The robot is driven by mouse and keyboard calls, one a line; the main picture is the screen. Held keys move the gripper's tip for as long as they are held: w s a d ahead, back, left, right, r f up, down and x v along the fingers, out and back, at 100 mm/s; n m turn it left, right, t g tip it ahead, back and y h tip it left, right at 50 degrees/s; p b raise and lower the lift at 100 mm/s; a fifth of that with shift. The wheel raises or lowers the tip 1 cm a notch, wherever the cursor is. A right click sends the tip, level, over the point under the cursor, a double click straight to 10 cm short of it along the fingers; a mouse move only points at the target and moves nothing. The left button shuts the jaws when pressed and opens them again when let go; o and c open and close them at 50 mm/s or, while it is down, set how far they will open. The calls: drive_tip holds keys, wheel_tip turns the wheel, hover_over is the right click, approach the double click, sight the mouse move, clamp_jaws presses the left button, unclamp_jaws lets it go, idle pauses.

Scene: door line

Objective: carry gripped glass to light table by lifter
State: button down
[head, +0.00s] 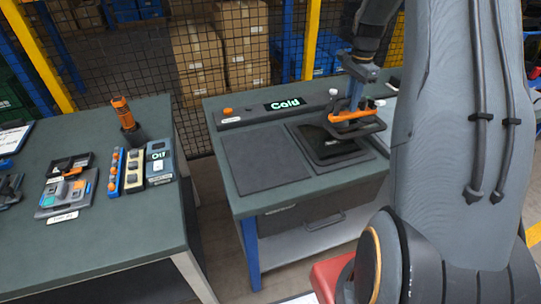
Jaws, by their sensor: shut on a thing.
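My gripper (355,100) is at the right table, shut on the lifter (352,116), an orange bar with white knobs at its ends. The lifter is just above a dark sheet (343,147), which looks like the glass, over a black frame (318,160). I cannot tell whether the sheet hangs from the lifter or rests on the frame. A flat dark plate (264,158) lies to the left of the frame. A bar behind them has a lit display (285,104) reading "Cold". I cannot tell which surface is the light table. My arm hides the table's right part.
The left table (110,245) holds an upright orange-and-black tool (124,115), a small box (159,161) whose display seems to read "Off", and several small parts. A gap separates the two tables. A mesh fence (270,45) and cardboard boxes (198,50) stand behind.

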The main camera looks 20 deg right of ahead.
sight(372, 100)
drive_tip(key=shift+w+d+r+b, duration=0.15)
drive_tip(key=shift+d+b, duration=0.15)
drive_tip(key=shift+d, duration=1.25)
drive_tip(key=shift+w+d+f+b, duration=0.1)
drive_tip(key=shift+d+b, duration=0.15)
drive_tip(key=shift+d, duration=1.25)
drive_tip(key=shift+w+d+r+b, duration=0.15)
drive_tip(key=shift+d+b, duration=0.15)
drive_tip(key=shift+d, duration=1.25)
drive_tip(key=shift+f, duration=0.1)
drive_tip(key=w+d+b, duration=0.1)
drive_tip(key=d+b, duration=0.3)
drive_tip(key=d, duration=1)
drive_tip(key=shift+w+b, duration=0.1)
drive_tip(key=shift+b, duration=0.2)
drive_tip(key=shift+w+d+b, duration=0.1)
drive_tip(key=shift+d+b, duration=0.55)
drive_tip(key=shift+d, duration=0.75)
drive_tip(key=shift+f, duration=0.1)
